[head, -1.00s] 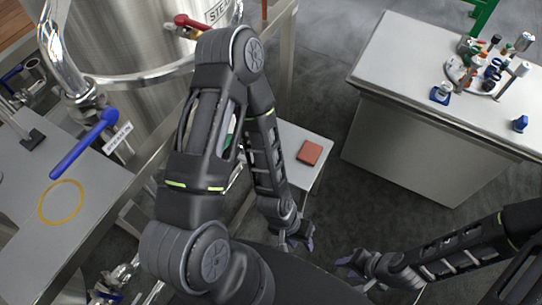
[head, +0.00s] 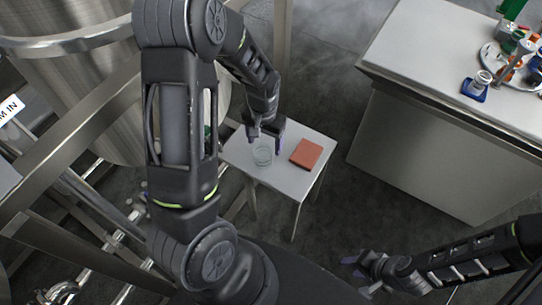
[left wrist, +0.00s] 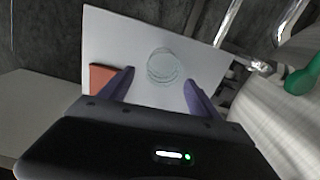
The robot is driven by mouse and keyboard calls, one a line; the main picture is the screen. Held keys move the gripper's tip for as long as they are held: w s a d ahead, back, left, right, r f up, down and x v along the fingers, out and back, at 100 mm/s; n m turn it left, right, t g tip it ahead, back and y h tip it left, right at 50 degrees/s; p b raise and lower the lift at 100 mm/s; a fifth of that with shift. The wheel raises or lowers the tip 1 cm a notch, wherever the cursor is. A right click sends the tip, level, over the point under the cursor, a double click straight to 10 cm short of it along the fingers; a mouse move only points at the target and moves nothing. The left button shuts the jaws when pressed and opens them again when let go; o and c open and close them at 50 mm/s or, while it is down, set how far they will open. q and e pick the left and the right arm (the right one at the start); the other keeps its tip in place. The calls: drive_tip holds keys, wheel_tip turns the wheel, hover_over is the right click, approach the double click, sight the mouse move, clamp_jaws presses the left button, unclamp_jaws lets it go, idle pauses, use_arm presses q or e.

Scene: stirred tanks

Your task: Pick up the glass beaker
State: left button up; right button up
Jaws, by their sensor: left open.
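The glass beaker (head: 262,157) is clear and stands upright on a small light-grey table (head: 290,185). In the left wrist view the beaker (left wrist: 163,66) shows between and beyond the fingertips. My left gripper (head: 265,143) is open and empty above the table, by the far side of the beaker in the head view. Its purple fingers also show in the left wrist view (left wrist: 158,78), apart from the beaker. My right gripper (head: 356,271) is at the lower right, with its fingers spread and nothing between them, away from the table.
A red-brown block (head: 306,153) lies on the small table right of the beaker. A large steel tank (head: 85,85) and frame rails stand at the left. A grey bench (head: 425,65) at the upper right holds a round tray of bottles. Floor is clear between table and bench.

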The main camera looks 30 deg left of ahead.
sight(263, 156)
use_arm(q)
drive_tip(key=shift+s+r, duration=0.1)
drive_tip(key=shift+r, duration=0.05)
drive_tip(key=shift+f, duration=1.35)
drive_tip(key=shift+f, duration=0.1)
drive_tip(key=f, duration=0.5)
drive_tip(key=shift+s+a+b, duration=0.15)
drive_tip(key=shift+s+b, duration=0.05)
drive_tip(key=shift+b, duration=0.15)
drive_tip(key=shift+c, duration=0.3)
drive_tip(key=c, duration=1.4)
